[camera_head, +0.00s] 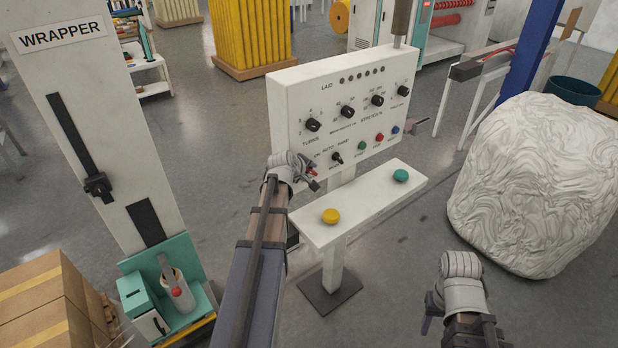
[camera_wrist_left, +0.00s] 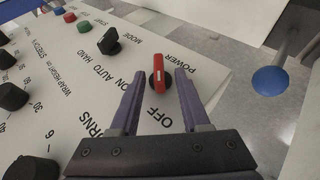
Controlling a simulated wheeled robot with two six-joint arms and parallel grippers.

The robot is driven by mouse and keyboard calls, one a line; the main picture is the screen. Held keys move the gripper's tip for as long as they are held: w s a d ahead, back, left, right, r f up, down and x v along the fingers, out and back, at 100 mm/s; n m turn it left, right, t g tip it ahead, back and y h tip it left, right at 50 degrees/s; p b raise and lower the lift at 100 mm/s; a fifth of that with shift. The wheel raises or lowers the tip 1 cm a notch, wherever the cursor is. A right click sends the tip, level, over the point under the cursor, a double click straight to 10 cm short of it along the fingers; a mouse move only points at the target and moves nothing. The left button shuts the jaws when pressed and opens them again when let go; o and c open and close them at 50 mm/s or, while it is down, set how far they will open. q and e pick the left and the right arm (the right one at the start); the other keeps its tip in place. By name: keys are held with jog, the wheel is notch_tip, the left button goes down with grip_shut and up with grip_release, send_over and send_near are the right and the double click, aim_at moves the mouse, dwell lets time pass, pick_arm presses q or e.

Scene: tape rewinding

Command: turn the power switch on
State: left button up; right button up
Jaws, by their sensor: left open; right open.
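The power switch is a red-handled knob (camera_wrist_left: 158,72) on the white control panel (camera_wrist_left: 70,100), beside the words POWER, ON and OFF in the left wrist view. Its handle lies lengthwise with its lower end toward OFF. My left gripper (camera_wrist_left: 160,77) is open, with one finger on each side of the handle and a visible gap on both sides. In the head view, my left gripper (camera_head: 314,179) is at the panel's lower left corner and partly covers the switch. My right gripper (camera_head: 461,264) is low at the right, away from the panel; its fingers are hard to make out.
A black mode knob (camera_wrist_left: 109,42) sits near the switch, with more knobs and small buttons along the panel. A large wrapped bundle (camera_head: 535,180) is at the right.

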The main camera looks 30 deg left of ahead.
pick_arm(q)
jog(key=shift+w+f, duration=0.3)
jog(key=shift+w, duration=0.1)
pick_arm(e)
jog(key=shift+f, duration=0.25)
pick_arm(q)
grip_shut()
